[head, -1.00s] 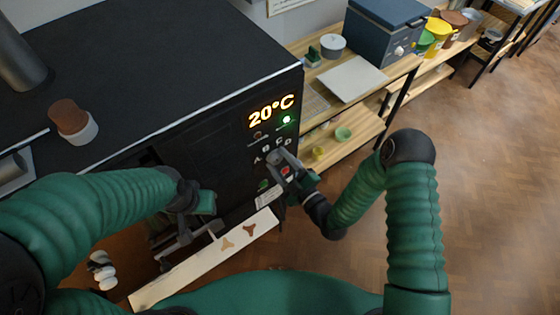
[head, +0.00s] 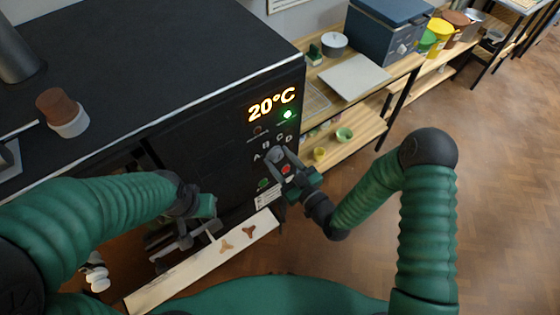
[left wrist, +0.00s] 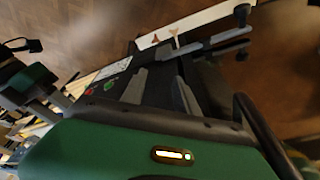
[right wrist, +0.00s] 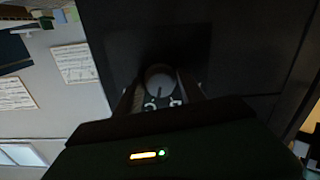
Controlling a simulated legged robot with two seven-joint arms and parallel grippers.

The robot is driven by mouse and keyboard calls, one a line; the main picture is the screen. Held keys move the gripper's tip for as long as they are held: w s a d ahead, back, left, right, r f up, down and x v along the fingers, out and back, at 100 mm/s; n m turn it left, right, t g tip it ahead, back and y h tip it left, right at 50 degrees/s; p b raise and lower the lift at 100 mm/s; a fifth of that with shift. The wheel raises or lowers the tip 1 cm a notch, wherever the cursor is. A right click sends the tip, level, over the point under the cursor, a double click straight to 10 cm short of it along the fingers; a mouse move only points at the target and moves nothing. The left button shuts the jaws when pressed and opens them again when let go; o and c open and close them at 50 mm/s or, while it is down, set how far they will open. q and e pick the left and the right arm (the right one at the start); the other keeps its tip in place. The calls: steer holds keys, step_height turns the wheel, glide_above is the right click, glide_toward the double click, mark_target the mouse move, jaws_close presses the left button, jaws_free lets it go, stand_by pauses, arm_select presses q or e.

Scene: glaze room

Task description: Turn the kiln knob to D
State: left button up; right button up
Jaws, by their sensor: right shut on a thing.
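The black kiln (head: 190,160) shows a lit 20°C display (head: 272,104) on its front. Below it, letters A, B, C and D arc around the round grey kiln knob (head: 276,153). My right gripper (head: 282,157) is shut on the knob; its fingers partly hide it in the head view. The right wrist view shows the knob (right wrist: 159,80) between the fingertips, with a dark mark on its lower part. Two pale letters show below it there, too blurred to read. My left gripper (left wrist: 160,82) is open and empty, low in front of the kiln.
A red button (head: 286,169) and a green button (head: 263,183) sit below the knob, close to my right gripper. A pale board (head: 200,262) with small tan and brown pieces lies below my left gripper. Wooden shelves (head: 370,125) stand right of the kiln.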

steer(key=m+b, duration=0.1)
steer(key=m, duration=0.4)
steer(key=shift+s+f+m+b, duration=0.1)
steer(key=shift+f+m+b, duration=0.05)
steer(key=shift+m+b, duration=0.15)
steer(key=m, duration=0.4)
steer(key=shift+m+b, duration=0.4)
steer(key=o, duration=1.1)
steer(key=shift+o, duration=0.5)
steer(key=shift+d, duration=0.1)
